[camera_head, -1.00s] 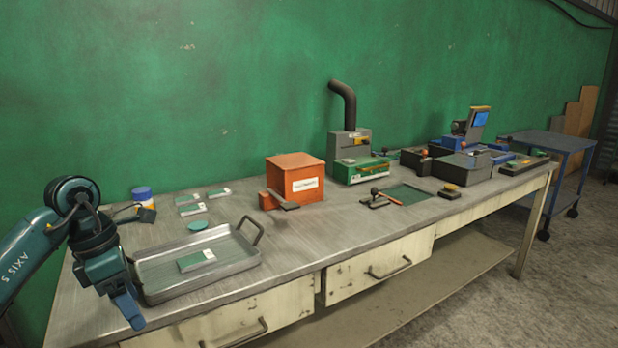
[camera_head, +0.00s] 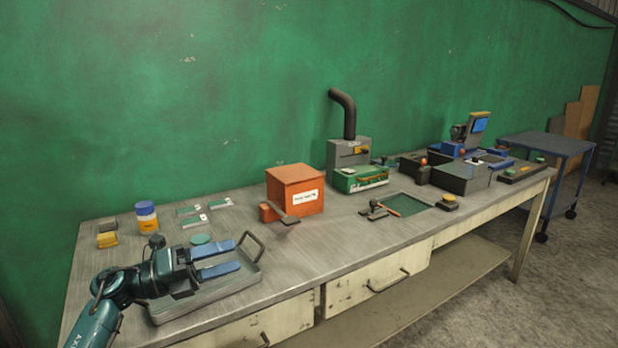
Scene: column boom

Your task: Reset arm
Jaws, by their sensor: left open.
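My left gripper (camera_head: 222,260) is open, with its two blue fingers apart and pointing right over the metal tray (camera_head: 205,307). My left arm comes in from the lower left corner. I see nothing between the fingers. The gripper hides much of the tray, and the green and white card seen in it earlier does not show now. A round green disc (camera_head: 201,239) lies at the tray's back edge, just behind the fingers. My right gripper is not in view.
Behind the tray are a blue-capped bottle (camera_head: 147,217), a yellow block (camera_head: 107,239) and several small green cards (camera_head: 195,221). An orange box (camera_head: 296,189) stands right of the tray. Farther right are a green-and-grey machine (camera_head: 358,178) and a blue cart (camera_head: 548,143).

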